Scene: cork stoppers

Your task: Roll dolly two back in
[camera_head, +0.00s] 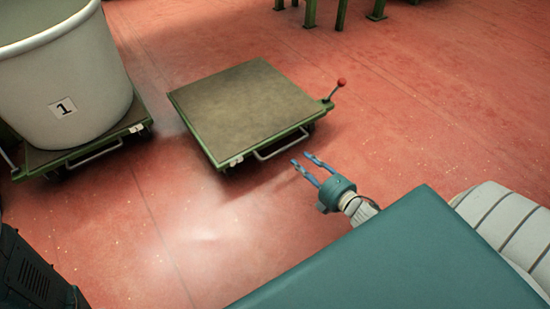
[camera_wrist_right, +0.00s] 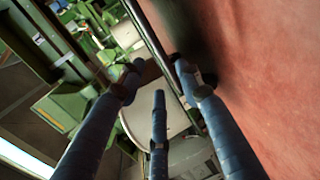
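A flat green-framed dolly (camera_head: 245,105) with a bare, worn top stands in the middle of the head view. No number can be read on it. A pull handle (camera_head: 281,146) is on its near side, and a lever with a red knob (camera_head: 341,82) sticks out at its right corner. My right gripper (camera_head: 302,160) is just right of and nearer than the handle, apart from it in the picture. Its blue fingers are spread with nothing between them. The fingers also show spread in the right wrist view (camera_wrist_right: 158,80). My left gripper is not in view.
A large white bin (camera_head: 75,90) marked 1 stands on another dolly (camera_head: 110,138) at the left, with a gap between the dollies. Green metal legs (camera_head: 311,13) stand at the back. Red floor (camera_head: 450,110) is clear at the right and in front.

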